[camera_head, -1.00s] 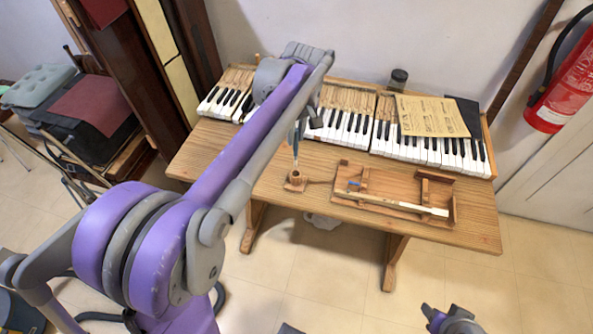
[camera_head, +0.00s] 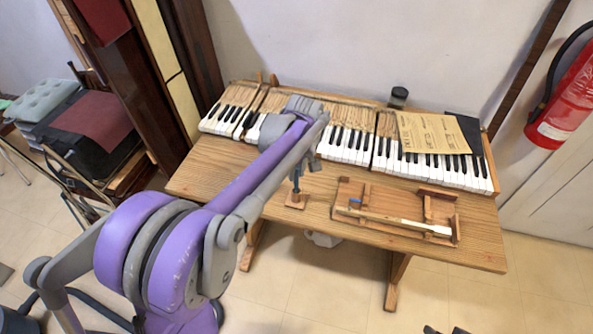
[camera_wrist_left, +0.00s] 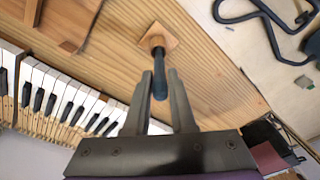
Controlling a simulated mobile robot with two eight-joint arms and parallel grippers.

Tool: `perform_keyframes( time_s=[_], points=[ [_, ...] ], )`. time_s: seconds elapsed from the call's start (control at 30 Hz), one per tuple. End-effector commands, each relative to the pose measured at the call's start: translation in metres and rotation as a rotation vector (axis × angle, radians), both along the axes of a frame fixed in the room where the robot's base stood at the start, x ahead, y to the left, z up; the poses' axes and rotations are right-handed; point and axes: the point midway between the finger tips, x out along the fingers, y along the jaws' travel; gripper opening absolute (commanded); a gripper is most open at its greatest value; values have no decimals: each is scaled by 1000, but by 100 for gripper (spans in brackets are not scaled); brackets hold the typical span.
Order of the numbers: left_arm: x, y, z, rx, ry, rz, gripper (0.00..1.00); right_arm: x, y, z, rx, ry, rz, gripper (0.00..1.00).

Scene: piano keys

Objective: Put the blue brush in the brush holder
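The blue brush (camera_wrist_left: 159,84) stands in the small wooden brush holder (camera_head: 297,201) near the table's front edge. The holder's square base (camera_wrist_left: 157,39) also shows in the left wrist view. The brush's lower end is inside it. My left gripper (camera_head: 304,172) is just above the holder. In the left wrist view its two fingers (camera_wrist_left: 160,76) are open on either side of the brush handle, with narrow gaps beside it. My right gripper (camera_head: 446,331) barely shows at the bottom edge, too little to tell its state.
A wooden tray-like frame (camera_head: 348,188) with a key piece lies right of the holder. Piano keys (camera_head: 350,146) line the table's back, with a paper sheet (camera_head: 432,132) and a dark jar (camera_head: 398,97). The table front (camera_head: 225,180) left of the holder is bare.

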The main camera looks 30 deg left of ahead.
Motion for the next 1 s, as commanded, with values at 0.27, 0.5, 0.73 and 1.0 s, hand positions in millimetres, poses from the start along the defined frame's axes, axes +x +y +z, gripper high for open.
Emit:
perform_keyframes(
  time_s=[0.27,0.5,0.73,1.0],
  points=[
    [0,0,0,0,0,0,52,0,0,0,0,0,0,50],
    [0,0,6,-1,-1,0,52,1,0,4,0,-2,0,50],
    [-2,-4,43,-1,-1,0,52,2,0,7,0,-3,0,50],
    [-5,-11,99,-1,-1,0,52,3,0,12,0,-6,0,50]
  ],
)
